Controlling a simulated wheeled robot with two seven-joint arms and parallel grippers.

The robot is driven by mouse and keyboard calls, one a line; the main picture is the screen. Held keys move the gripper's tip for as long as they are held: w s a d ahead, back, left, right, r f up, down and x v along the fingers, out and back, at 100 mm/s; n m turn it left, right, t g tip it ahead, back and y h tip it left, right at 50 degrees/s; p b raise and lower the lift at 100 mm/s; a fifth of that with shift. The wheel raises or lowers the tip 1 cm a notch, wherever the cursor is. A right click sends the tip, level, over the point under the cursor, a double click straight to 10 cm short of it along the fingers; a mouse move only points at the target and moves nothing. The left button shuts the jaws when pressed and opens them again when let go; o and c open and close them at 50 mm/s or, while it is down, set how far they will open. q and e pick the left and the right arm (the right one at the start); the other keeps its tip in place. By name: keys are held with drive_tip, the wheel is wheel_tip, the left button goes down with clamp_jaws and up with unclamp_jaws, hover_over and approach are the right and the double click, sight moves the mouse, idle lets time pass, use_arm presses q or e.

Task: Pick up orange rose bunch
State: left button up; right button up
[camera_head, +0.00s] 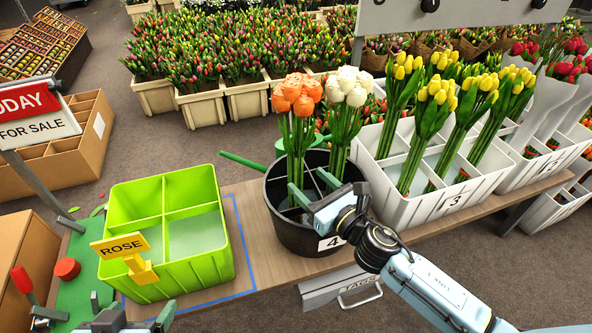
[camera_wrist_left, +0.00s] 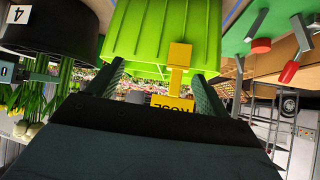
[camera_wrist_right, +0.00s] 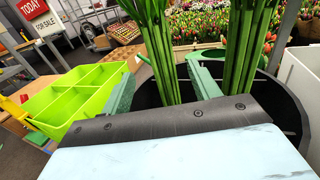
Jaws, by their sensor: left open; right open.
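The orange rose bunch (camera_head: 297,95) stands upright at the left in a black bucket (camera_head: 290,235) marked 4. A white bunch (camera_head: 349,88) stands to its right in the same bucket. My right gripper (camera_head: 312,190) is open at the bucket's rim. In the right wrist view the green stems of the orange bunch (camera_wrist_right: 160,50) show between its open fingers; I cannot tell if they touch. The white bunch's stems (camera_wrist_right: 246,45) are outside the right finger. My left gripper (camera_head: 130,312) is open and empty, low in front of the green crate.
The lime-green crate (camera_head: 205,270), divided into compartments and empty, stands left of the bucket with a yellow ROSE sign (camera_head: 124,246). White crates (camera_head: 460,203) of yellow tulips are right of the bucket. A red button (camera_head: 67,268) and a sale sign (camera_head: 30,112) are at left.

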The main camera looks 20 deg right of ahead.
sight(301, 174)
drive_tip(key=shift+x, duration=0.8)
drive_tip(key=b+x, duration=0.1)
drive_tip(key=x, duration=0.2)
drive_tip(key=shift+w+f, duration=0.1)
drive_tip(key=shift+w, duration=0.35)
drive_tip(key=shift+w+a, duration=0.15)
drive_tip(key=shift+w, duration=0.2)
drive_tip(key=c, duration=1.3)
use_arm(q)
drive_tip(key=w+d+r+t+h, duration=0.1)
drive_tip(key=w+d+r+t, duration=0.1)
drive_tip(key=r, duration=0.3)
drive_tip(key=shift+w+t, duration=0.8)
drive_tip(key=shift+t, duration=0.1)
